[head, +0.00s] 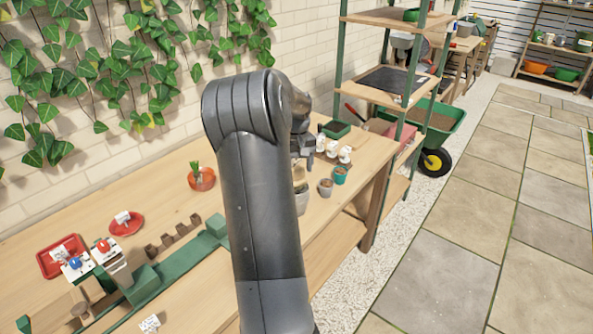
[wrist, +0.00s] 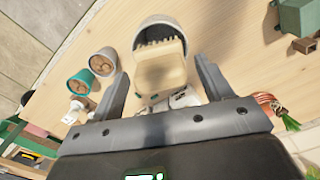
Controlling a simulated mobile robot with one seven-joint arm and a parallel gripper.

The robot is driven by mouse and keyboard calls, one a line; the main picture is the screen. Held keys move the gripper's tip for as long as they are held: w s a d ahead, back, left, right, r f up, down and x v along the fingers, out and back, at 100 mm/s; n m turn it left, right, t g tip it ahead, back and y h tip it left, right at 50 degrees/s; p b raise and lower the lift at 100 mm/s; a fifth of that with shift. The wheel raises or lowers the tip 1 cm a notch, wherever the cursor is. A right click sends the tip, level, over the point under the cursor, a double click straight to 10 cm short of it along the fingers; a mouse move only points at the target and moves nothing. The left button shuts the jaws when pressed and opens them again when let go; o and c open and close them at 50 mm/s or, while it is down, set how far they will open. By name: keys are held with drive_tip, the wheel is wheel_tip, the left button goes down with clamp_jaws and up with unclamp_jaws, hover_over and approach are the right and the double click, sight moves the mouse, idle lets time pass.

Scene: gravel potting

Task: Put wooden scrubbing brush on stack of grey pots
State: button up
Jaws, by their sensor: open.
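The wooden scrubbing brush (wrist: 162,75) is pale tan, with its bristle edge towards the top of the wrist view. It lies across the mouth of a light grey pot (wrist: 156,22), whose rim shows around it. I cannot tell how firmly it rests there. My gripper (wrist: 162,86) is open, with one finger on each side of the brush and visible gaps to it. In the head view the grey pot stack (head: 302,200) stands on the bench, partly hidden by my arm.
A small grey pot (head: 325,187) and a teal pot (head: 340,174) stand close by, both filled with brown round pieces. White bottles (head: 333,150) stand behind them. The bench edge is close on the right.

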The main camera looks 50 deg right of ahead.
sight(296, 167)
wheel_tip(296, 167, up, 11)
drive_tip(key=w+a+r+n+t, duration=0.15)
drive_tip(key=a+r, duration=0.35)
drive_tip(key=a, duration=0.9)
drive_tip(key=s+a+r+n+t, duration=0.1)
drive_tip(key=s+a, duration=0.3)
drive_tip(key=a, duration=0.8)
drive_tip(key=s+a+r+n+t, duration=0.1)
drive_tip(key=s+a+t, duration=0.15)
drive_tip(key=a, duration=1.05)
drive_tip(key=s+a+f+n, duration=0.1)
drive_tip(key=s+a+f, duration=0.3)
drive_tip(key=s+a, duration=0.4)
drive_tip(key=shift+s+f+t, duration=0.2)
drive_tip(key=shift+s+t, duration=0.05)
drive_tip(key=shift+t, duration=0.05)
